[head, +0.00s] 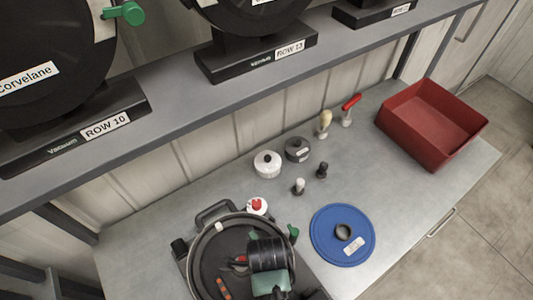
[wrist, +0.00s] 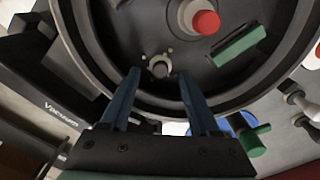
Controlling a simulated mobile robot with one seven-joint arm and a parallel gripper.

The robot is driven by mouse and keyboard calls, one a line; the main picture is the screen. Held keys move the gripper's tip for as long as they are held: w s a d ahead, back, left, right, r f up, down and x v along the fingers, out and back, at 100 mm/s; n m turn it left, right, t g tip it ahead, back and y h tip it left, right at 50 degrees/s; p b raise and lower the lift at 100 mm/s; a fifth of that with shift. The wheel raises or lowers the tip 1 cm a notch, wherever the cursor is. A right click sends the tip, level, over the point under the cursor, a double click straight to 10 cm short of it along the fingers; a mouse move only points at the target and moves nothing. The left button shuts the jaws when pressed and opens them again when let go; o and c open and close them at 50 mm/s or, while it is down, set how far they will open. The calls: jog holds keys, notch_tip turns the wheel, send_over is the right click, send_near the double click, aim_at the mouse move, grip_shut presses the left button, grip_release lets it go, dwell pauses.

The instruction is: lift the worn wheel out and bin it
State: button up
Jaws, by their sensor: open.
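An open round seed meter housing (head: 208,262) stands at the bottom of the head view, partly hidden by my arm. The wrist view looks into its dark bowl (wrist: 105,75). Inside are a small grey hub with pins (wrist: 160,68), a grey cylindrical part with a red end (wrist: 203,20) and a green bar (wrist: 240,46). Which part is the worn wheel I cannot tell for sure. My gripper (wrist: 158,76) is open and empty, its two blue fingertips on either side of the hub in the picture. A red bin (head: 422,122) stands at the bench's far right end.
A blue disc (head: 328,250) lies on the bench right of the meter. A white round part (head: 267,164), a dark round part (head: 297,149), small knobs, a brush (head: 325,123) and a red-handled tool (head: 348,108) stand behind. A shelf (head: 215,115) with complete meters runs above.

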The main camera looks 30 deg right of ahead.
jog(key=shift+f, duration=1.05)
grip_shut()
